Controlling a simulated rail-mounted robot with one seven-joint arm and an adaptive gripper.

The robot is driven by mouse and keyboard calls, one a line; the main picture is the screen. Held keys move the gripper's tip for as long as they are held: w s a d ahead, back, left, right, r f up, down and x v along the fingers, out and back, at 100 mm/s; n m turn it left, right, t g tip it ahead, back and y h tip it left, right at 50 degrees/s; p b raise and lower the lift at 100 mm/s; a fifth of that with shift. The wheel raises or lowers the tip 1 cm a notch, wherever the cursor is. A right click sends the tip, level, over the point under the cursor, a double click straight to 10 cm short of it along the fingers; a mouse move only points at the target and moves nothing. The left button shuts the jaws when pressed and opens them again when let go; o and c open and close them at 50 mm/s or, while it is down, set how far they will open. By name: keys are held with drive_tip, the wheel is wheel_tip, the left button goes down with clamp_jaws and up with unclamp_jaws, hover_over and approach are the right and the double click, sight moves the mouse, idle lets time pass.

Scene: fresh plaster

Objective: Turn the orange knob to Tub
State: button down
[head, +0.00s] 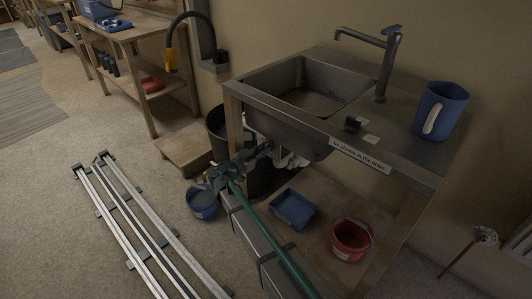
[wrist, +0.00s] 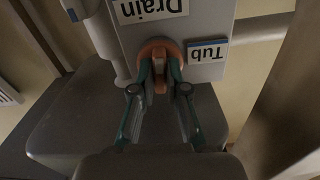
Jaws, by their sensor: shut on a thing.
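The orange knob (wrist: 159,52) sits on a grey panel in the wrist view, with its raised bar running up and down in the picture. My gripper (wrist: 160,78) is shut on the bar, one green finger on each side. The Drain label (wrist: 150,9) is above the knob and the Tub label (wrist: 207,51) is to its right; both read upside down. The bar is in line with the Drain side, not the Tub side; any pointer mark is too small to tell. In the head view my green arm reaches under the sink's left front, where the knob is mostly hidden.
The sink (head: 300,92) stands above my arm, with a blue jug (head: 440,110) on its counter. A dark bin (head: 222,128) and a blue bucket (head: 202,202) are left of my arm. A blue tray (head: 292,210) and red bucket (head: 351,240) sit on the lower shelf.

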drive_tip(key=m+b, duration=0.6)
drive_tip(key=b, duration=1)
drive_tip(key=shift+m, duration=0.4)
drive_tip(key=shift+f+b, duration=0.1)
drive_tip(key=shift+b, duration=0.2)
drive_tip(key=m+b, duration=0.7)
drive_tip(key=m, duration=0.1)
drive_tip(key=shift+b, duration=0.4)
